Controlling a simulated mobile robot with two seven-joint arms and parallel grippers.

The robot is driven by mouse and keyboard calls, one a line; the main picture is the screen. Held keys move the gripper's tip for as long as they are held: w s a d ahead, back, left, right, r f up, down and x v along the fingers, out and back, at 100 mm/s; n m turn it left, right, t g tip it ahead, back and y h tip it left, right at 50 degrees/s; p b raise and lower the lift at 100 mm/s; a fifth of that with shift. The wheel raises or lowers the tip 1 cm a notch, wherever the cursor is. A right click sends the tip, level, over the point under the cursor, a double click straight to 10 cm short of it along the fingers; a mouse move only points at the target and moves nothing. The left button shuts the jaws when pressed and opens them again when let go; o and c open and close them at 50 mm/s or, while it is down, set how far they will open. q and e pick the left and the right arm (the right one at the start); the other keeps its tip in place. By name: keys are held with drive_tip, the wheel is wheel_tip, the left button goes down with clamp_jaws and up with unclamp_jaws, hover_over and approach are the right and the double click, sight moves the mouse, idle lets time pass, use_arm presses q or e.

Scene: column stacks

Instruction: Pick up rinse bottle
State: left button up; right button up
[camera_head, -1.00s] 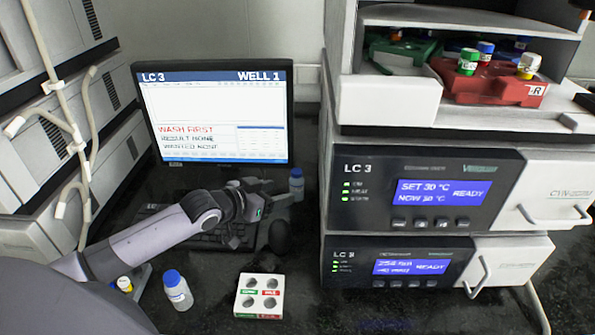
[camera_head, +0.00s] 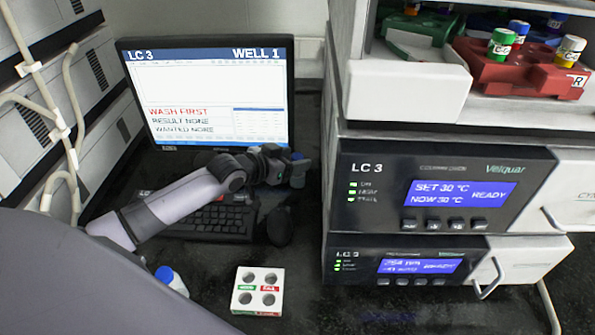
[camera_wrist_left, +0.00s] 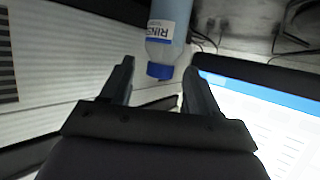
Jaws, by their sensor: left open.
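The rinse bottle (camera_wrist_left: 168,28), pale blue with a blue cap and a white label partly reading "RINSE", shows at the top of the left wrist view. My left gripper (camera_wrist_left: 159,68) is open, with the cap in line with the gap between its fingertips; I cannot tell whether they overlap it in depth. In the head view my left gripper (camera_head: 300,170) is at the monitor's lower right corner and largely hides a bottle there; a bit of blue (camera_head: 297,156) shows behind it. My right gripper is not in view.
The monitor (camera_head: 215,95), keyboard (camera_head: 210,220) and mouse (camera_head: 279,226) are close to the left arm. Instrument stacks (camera_head: 450,190) stand to the right. Another blue-capped bottle (camera_head: 170,278) and a white vial block (camera_head: 258,292) are in front.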

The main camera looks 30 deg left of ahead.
use_arm(q)
drive_tip(key=shift+x, duration=1.2)
drive_tip(key=c, duration=0.8)
drive_tip(key=shift+r, duration=0.2)
